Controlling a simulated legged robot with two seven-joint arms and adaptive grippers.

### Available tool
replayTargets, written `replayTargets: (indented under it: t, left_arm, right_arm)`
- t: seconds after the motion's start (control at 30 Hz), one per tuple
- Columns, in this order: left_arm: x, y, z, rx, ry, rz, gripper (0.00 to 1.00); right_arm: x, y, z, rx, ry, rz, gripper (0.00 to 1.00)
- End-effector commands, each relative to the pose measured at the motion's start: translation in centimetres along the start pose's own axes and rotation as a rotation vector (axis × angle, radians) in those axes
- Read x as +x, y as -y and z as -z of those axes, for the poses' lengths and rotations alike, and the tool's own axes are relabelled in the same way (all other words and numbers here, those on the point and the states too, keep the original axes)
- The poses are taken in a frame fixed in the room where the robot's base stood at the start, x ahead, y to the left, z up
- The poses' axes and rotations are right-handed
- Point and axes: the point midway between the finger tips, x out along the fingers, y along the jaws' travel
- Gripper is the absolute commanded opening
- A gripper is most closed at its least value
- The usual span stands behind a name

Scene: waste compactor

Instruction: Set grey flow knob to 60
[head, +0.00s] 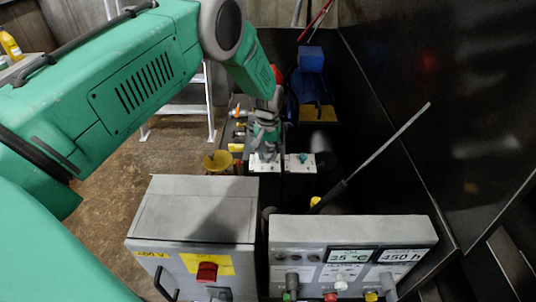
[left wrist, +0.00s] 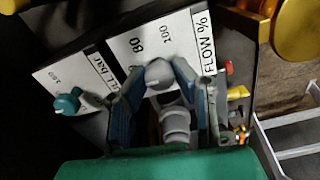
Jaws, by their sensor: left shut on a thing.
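The grey flow knob (left wrist: 158,74) sits on a white dial plate (left wrist: 140,45) marked "FLOW %", with 80 and 100 readable. My left gripper (left wrist: 155,80) has its blue-padded fingers closed around the knob, one on each side. The other dial marks and the knob's exact setting are hidden or unclear. In the head view my left gripper (head: 264,150) reaches down over the white flow plate (head: 258,166) and hides the knob. My right gripper is not in view.
A teal knob (left wrist: 67,103) on the neighbouring bar dial is close beside the flow dial; it also shows in the head view (head: 303,158). A yellow round part (left wrist: 300,28) is near. Grey control boxes (head: 195,210) stand in front, and a long rod (head: 385,150) slants up right.

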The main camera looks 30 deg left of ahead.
Motion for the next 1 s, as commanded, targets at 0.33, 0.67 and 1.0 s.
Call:
replayTargets:
  t: [0.33, 0.67, 1.0]
  left_arm:
    - [-0.1, 0.0, 0.1, 0.001, -0.003, -0.001, 0.44]
    - [-1.6, -0.1, 0.1, 0.002, -0.002, -0.001, 0.44]
    - [-8.6, 0.0, 0.2, 0.002, -0.003, -0.001, 0.44]
  right_arm:
    - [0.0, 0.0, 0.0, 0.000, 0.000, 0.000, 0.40]
    - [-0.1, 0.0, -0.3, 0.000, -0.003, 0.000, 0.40]
    - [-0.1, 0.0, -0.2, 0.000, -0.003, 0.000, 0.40]
